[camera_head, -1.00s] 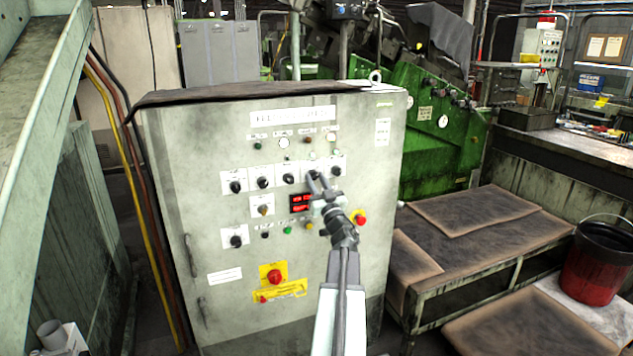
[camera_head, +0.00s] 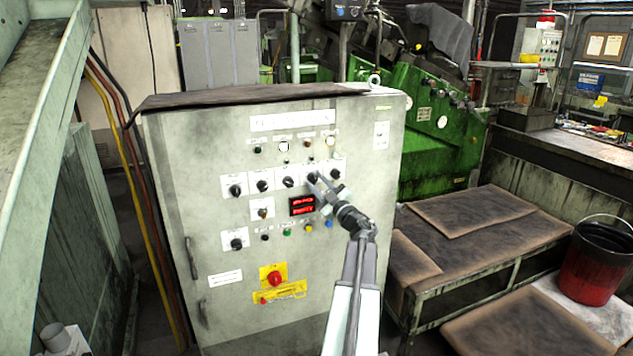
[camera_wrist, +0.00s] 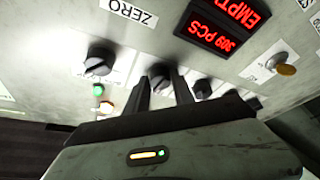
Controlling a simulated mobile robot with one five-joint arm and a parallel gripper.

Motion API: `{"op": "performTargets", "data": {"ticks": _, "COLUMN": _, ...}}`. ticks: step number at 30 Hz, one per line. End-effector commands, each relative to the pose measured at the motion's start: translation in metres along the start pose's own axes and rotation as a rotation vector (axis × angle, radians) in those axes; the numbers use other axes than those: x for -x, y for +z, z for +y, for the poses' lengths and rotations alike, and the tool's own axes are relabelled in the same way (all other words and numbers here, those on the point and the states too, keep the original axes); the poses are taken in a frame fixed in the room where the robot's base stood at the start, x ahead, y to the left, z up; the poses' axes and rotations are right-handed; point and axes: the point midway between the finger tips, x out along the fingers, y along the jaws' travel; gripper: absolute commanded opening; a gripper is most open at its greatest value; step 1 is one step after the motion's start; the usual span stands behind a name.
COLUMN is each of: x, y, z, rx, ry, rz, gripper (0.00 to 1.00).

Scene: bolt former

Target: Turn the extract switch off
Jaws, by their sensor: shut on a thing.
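A grey control cabinet (camera_head: 220,150) carries a row of black rotary switches; their labels are too small to read, so I cannot tell which reads extract. My gripper (camera_head: 318,184) is at the fourth switch (camera_head: 312,177) from the left in that row. In the wrist view, which shows the panel upside down, the two fingers of my gripper (camera_wrist: 162,86) stand on either side of this black knob (camera_wrist: 160,73) and are shut on it. The knob's pointer direction is mostly hidden by the fingers.
The rightmost switch (camera_head: 336,173) and third switch (camera_head: 288,182) sit close on either side. A red display (camera_head: 302,205) is just below. A red button on a yellow plate (camera_head: 274,278) is lower down. A low table (camera_head: 470,245) stands right of the cabinet.

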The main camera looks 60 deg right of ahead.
Motion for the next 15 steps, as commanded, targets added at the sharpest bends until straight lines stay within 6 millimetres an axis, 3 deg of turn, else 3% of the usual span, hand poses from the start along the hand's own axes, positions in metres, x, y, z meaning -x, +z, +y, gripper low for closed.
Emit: {"op": "performTargets", "data": {"ticks": 15, "x": -0.0022, "y": -0.0047, "z": 0.0083, "rx": 0.448, "ry": -0.184, "rz": 0.002, "gripper": 0.0}}
